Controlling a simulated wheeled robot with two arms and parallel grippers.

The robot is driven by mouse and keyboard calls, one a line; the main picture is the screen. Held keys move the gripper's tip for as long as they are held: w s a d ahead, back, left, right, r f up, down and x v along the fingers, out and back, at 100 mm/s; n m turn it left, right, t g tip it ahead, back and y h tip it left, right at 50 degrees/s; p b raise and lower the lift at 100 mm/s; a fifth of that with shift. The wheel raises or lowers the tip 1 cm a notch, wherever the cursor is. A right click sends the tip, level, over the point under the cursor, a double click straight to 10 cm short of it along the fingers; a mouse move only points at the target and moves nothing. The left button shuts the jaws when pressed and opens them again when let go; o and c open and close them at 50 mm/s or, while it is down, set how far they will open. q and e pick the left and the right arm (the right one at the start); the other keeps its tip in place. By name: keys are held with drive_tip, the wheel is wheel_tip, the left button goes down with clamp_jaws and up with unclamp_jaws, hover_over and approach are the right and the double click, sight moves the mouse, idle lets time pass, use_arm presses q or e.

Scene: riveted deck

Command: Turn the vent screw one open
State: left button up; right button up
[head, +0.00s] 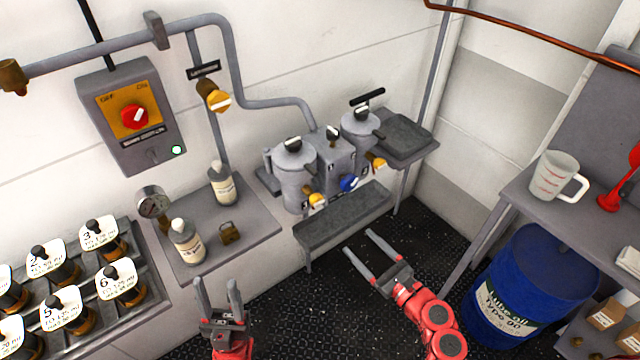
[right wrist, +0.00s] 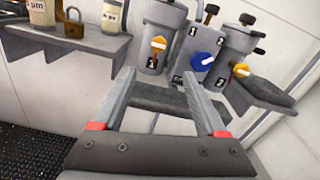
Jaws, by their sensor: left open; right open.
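A twin-pot grey filter unit stands against the back wall. Its left pot (head: 294,172) and right pot (head: 360,130) each have a dark fitting on the lid and a yellow knob at the front. The left yellow knob (head: 317,201) also shows in the right wrist view (right wrist: 158,44); the right yellow knob is (head: 379,164). A blue knob (head: 349,183) sits between them, under the numbers 1 and 2. I cannot tell which fitting is vent screw one. My right gripper (head: 359,241) is open, empty, below and in front of the unit. My left gripper (head: 217,283) is open and empty, further left.
A grey trough (head: 343,218) lies below the unit, close to my right gripper. A blue drum (head: 530,285) and a shelf with a jug (head: 553,178) stand at right.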

sight(320, 204)
drive_tip(key=p+x, duration=0.2)
drive_tip(key=x, duration=1.3)
drive_tip(key=shift+w+a+r+p, duration=0.1)
drive_tip(key=shift+w+a+p, duration=0.1)
drive_tip(key=shift+a+p, duration=0.2)
drive_tip(key=shift+w+a, duration=0.35)
drive_tip(key=shift+w, duration=0.15)
clamp_jaws()
